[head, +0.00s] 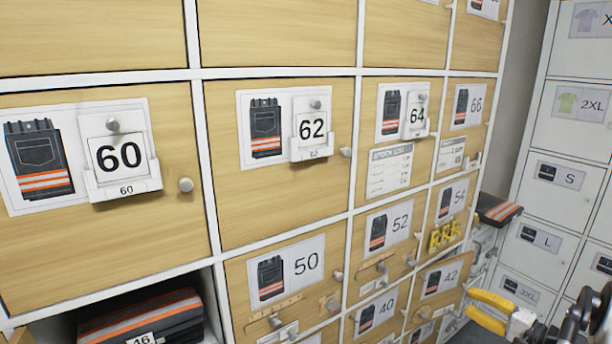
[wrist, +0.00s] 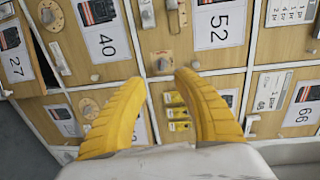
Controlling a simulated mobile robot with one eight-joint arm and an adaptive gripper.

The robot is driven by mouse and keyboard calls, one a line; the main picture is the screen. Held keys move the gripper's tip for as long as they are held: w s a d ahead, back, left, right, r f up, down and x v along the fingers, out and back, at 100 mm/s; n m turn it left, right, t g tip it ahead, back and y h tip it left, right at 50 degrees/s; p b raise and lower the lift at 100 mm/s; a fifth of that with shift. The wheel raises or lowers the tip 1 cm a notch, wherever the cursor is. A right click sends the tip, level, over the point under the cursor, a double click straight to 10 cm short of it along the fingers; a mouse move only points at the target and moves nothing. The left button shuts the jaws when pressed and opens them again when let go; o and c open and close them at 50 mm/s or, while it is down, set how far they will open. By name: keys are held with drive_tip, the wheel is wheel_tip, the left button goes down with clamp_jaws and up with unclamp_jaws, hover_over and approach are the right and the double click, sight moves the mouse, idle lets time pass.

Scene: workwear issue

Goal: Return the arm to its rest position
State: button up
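My gripper (wrist: 162,80) has two yellow ribbed fingers. They stand apart in the wrist view with nothing held between their tips. In the head view my gripper (head: 487,308) is at the lower right, in front of the lower right part of the locker wall (head: 352,170). Part of my arm shows at the right edge there. In the wrist view the fingertips are in front of doors marked 40 (wrist: 108,45) and 52 (wrist: 218,32). I cannot tell how far they are from the doors.
An open compartment at lower left holds folded dark workwear with orange stripes (head: 145,318). Another folded garment (head: 497,209) sticks out at the right. White lockers (head: 560,130) stand further right. Knobs protrude from the doors.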

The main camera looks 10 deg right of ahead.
drive_tip(key=w+a+r+n+g, duration=0.1)
drive_tip(key=w+a+r+g, duration=0.15)
drive_tip(key=a+r, duration=0.35)
drive_tip(key=w+a+r+n+g, duration=0.2)
drive_tip(key=w+a+r, duration=0.15)
drive_tip(key=a, duration=0.55)
drive_tip(key=s+a+r+n+g+h, duration=0.1)
drive_tip(key=s+a+r, duration=0.15)
drive_tip(key=a, duration=0.35)
drive_tip(key=s+a+r+n+g+h, duration=0.1)
drive_tip(key=s+a+r+g, duration=0.15)
drive_tip(key=a, duration=0.35)
drive_tip(key=s+a+n+h, duration=0.1)
drive_tip(key=s+a+n, duration=0.1)
drive_tip(key=s+a, duration=0.2)
drive_tip(key=s+a+r+n+h, duration=0.1)
drive_tip(key=s+a, duration=0.4)
drive_tip(key=s, duration=0.6)
drive_tip(key=s+a+n+h, duration=0.3)
drive_tip(key=s+a+n, duration=0.1)
drive_tip(key=s, duration=0.3)
drive_tip(key=shift+s+a+r+n, duration=0.15)
drive_tip(key=shift+s+a+n, duration=0.25)
